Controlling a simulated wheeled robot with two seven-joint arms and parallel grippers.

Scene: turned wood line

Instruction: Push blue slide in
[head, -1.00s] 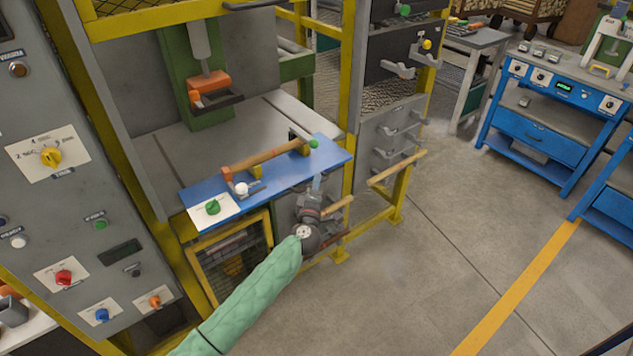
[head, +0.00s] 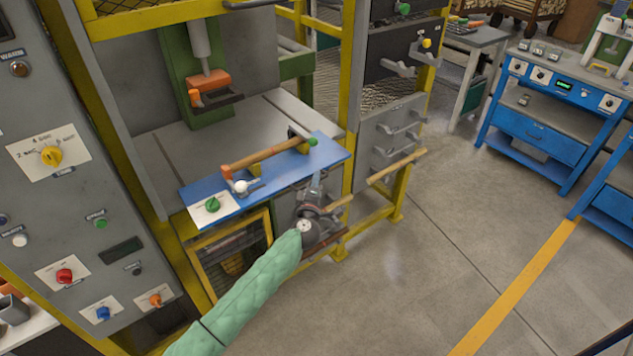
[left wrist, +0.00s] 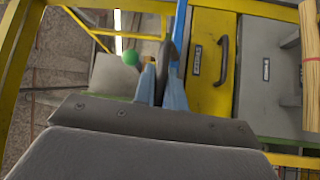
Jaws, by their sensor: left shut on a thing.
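The blue slide (head: 270,192) is a flat blue board that juts out from the press frame, below the press head. A wooden bar, a white knob and a green knob sit on its top. My left gripper (head: 317,180) is at its front edge, near the right end. In the left wrist view, the slide (left wrist: 181,38) shows as a thin blue strip, edge-on. The fingers of my left gripper (left wrist: 161,88) are shut on a dark curved handle (left wrist: 167,50) beside that strip. The grip is partly hidden. My right gripper is out of view.
A grey control panel (head: 85,215) with coloured knobs stands at left. The press (head: 207,85) is behind the slide. A yellow frame post (head: 352,90) and a wooden rail (head: 398,166) are to the right. Open floor (head: 440,260) lies at right.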

